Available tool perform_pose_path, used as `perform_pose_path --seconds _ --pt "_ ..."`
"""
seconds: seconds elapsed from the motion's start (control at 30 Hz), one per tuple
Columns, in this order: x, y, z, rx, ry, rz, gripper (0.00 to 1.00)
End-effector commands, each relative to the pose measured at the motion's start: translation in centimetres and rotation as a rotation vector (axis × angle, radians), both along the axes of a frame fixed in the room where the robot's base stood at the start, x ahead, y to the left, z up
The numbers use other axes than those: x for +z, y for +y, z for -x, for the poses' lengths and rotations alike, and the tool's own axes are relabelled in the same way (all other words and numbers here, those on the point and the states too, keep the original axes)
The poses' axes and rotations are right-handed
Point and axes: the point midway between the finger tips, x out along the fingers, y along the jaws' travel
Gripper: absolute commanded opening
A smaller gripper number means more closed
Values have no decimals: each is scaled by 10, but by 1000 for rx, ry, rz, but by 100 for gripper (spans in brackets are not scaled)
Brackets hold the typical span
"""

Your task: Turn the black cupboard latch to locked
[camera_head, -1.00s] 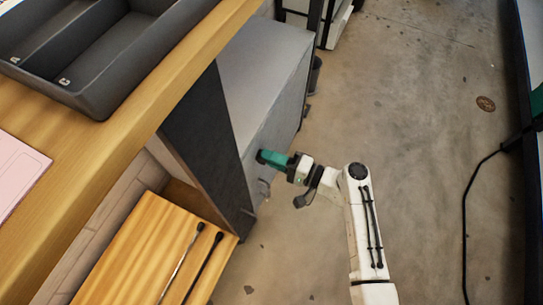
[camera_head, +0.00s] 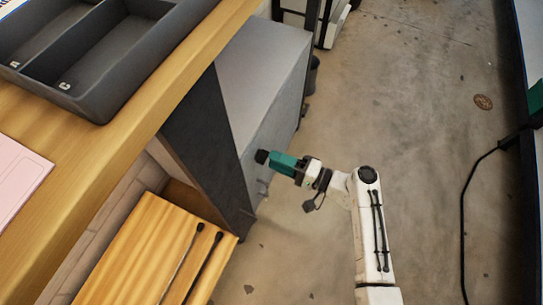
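The grey cupboard (camera_head: 262,75) stands below and beyond the wooden bench, with its door face turned right toward the open floor. My gripper (camera_head: 262,157), with a green body and dark end, points left at this door face, close to it. Whether it touches the door cannot be told. I cannot make out the black latch as a separate shape; it may be hidden at the dark end of my gripper. Its turn position does not show. The fingers are too small and dark to tell whether they are open or shut. A small grey handle (camera_head: 263,188) shows on the door below my gripper.
The wooden bench top (camera_head: 150,105) with a dark divided tray (camera_head: 100,55) fills the upper left. Concrete floor (camera_head: 410,110) lies clear to the right, with a black cable (camera_head: 465,215) farther right.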

Motion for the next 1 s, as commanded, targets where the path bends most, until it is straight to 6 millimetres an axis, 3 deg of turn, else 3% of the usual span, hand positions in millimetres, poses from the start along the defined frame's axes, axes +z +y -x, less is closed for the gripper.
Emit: perform_pose_path --seconds 0.2,0.4,1.0 --pt "2 -43 14 -6 2 -1 38" --pt "0 -68 24 -4 1 0 38" --pt "0 -77 27 -2 1 0 38"
